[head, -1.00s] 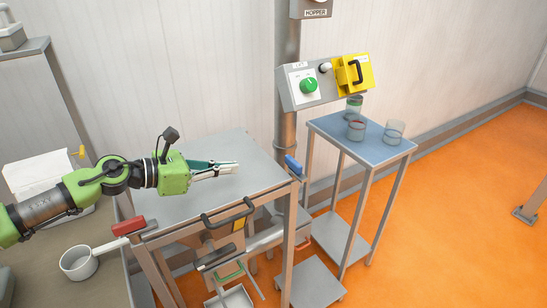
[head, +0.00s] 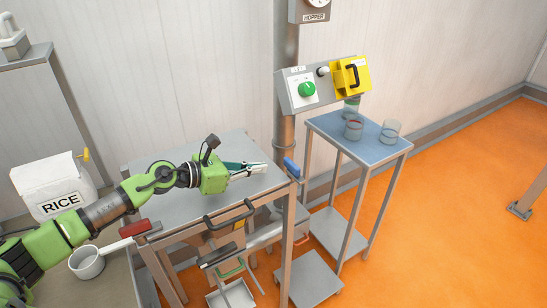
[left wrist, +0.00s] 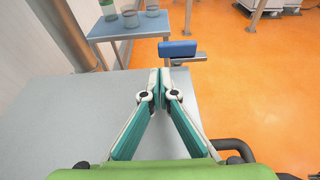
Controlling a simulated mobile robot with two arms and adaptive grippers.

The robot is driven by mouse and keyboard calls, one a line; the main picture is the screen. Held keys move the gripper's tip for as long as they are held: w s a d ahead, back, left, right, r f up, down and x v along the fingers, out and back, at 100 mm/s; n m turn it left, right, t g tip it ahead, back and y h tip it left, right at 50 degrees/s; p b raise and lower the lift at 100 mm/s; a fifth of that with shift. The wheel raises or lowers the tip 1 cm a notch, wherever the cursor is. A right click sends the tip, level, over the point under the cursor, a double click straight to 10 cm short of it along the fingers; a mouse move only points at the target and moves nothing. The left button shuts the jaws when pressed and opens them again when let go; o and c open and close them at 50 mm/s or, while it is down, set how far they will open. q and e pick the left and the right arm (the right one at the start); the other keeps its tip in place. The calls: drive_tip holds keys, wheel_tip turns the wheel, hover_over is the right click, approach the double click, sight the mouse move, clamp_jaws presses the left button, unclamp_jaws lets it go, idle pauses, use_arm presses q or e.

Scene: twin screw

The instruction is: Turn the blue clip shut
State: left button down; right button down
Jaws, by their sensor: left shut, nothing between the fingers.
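The blue clip (head: 291,168) is a small blue handle at the far right corner of the grey metal table, beside the steel column. In the left wrist view the blue clip (left wrist: 177,49) is straight ahead, just beyond the fingertips, with a metal piece under it. My left gripper (head: 265,168) is shut and empty above the table top, pointing at the clip with a short gap between. In the left wrist view its fingertips (left wrist: 160,80) meet below the clip. My right gripper is not in view.
The grey table (head: 170,205) has a bare top and black handles (head: 229,214) at its front. A blue-topped stand (head: 335,125) with several jars is behind the clip. A control box (head: 305,91) is on the column. A rice bag (head: 55,185) and a pot (head: 87,262) are at left.

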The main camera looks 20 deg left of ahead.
sight(274, 172)
use_arm(q)
drive_tip(key=w+d+p, duration=0.1)
drive_tip(key=w+d, duration=0.1)
drive_tip(key=w, duration=0.1)
drive_tip(key=shift+w+d, duration=0.1)
drive_tip(key=shift+d, duration=0.25)
drive_tip(key=shift+w+d+f+p, duration=0.15)
drive_tip(key=shift+w+d+p, duration=0.15)
drive_tip(key=shift+w+p, duration=0.1)
drive_tip(key=shift+f, duration=0.1)
